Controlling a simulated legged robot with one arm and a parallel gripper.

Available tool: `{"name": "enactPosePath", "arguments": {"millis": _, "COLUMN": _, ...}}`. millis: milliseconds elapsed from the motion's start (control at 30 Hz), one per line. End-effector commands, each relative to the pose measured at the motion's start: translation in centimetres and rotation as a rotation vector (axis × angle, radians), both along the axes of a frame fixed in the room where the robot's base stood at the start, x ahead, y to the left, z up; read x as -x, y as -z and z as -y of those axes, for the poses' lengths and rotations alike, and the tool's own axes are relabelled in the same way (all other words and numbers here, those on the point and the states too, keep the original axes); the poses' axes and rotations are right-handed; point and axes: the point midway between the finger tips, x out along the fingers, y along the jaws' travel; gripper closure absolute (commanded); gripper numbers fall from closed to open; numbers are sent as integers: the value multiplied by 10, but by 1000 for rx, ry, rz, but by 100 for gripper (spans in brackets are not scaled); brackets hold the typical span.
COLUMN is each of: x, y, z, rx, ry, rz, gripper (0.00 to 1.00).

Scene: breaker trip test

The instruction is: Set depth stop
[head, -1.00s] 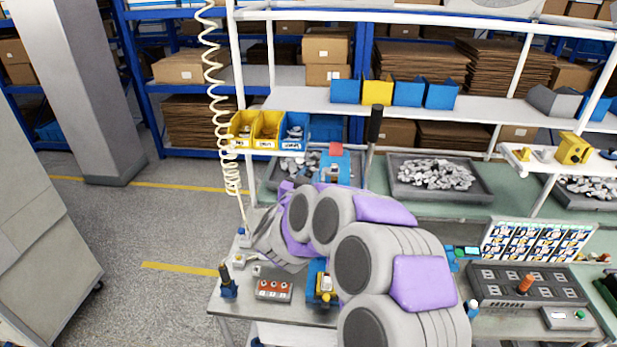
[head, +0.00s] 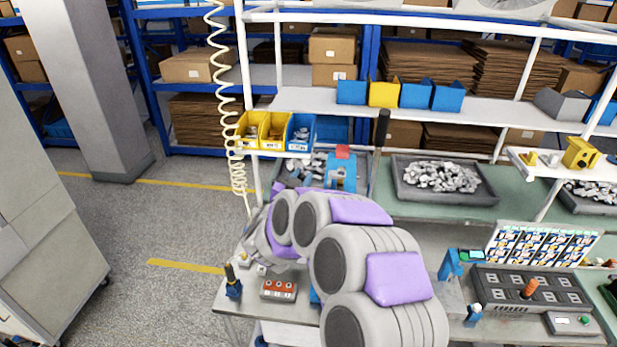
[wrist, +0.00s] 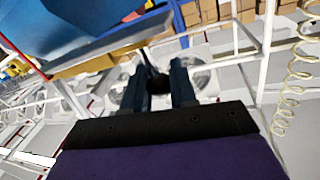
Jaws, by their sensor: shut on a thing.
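In the wrist view my gripper (wrist: 160,88) has its two dark fingers around a small dark round piece (wrist: 158,82), and is shut on it. Whether this is the depth stop's knob I cannot tell. A large blue body (wrist: 85,25) fills the upper left of that view, close to the fingers. In the head view a blue press-like device (head: 341,175) with a red top stands at the back of the bench, behind my arm. A black lever handle (head: 382,127) rises beside it. My gripper is hidden by my arm in the head view.
A red-buttoned box (head: 279,290) and a blue tool holder (head: 233,287) are at the bench's front left. A grey tray of metal parts (head: 398,193) lies at the back. A small blue device (head: 450,264) and a dark socket block (head: 530,289) stand right.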

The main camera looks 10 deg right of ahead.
Motion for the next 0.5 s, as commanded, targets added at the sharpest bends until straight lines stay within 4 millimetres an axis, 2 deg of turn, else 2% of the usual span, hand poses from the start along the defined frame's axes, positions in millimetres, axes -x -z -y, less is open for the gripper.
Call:
{"name": "enactPosePath", "arguments": {"millis": 133, "x": 1, "y": 3, "z": 0, "rx": 0, "ry": -1, "rz": -4, "gripper": 100}}
{"name": "enactPosePath", "arguments": {"millis": 167, "x": 1, "y": 3, "z": 0, "rx": 0, "ry": -1, "rz": -4, "gripper": 73}}
{"name": "enactPosePath", "arguments": {"millis": 233, "x": 1, "y": 3, "z": 0, "rx": 0, "ry": -1, "rz": -4, "gripper": 66}}
{"name": "enactPosePath", "arguments": {"millis": 500, "x": 1, "y": 2, "z": -1, "rx": 0, "ry": -1, "rz": -2, "gripper": 66}}
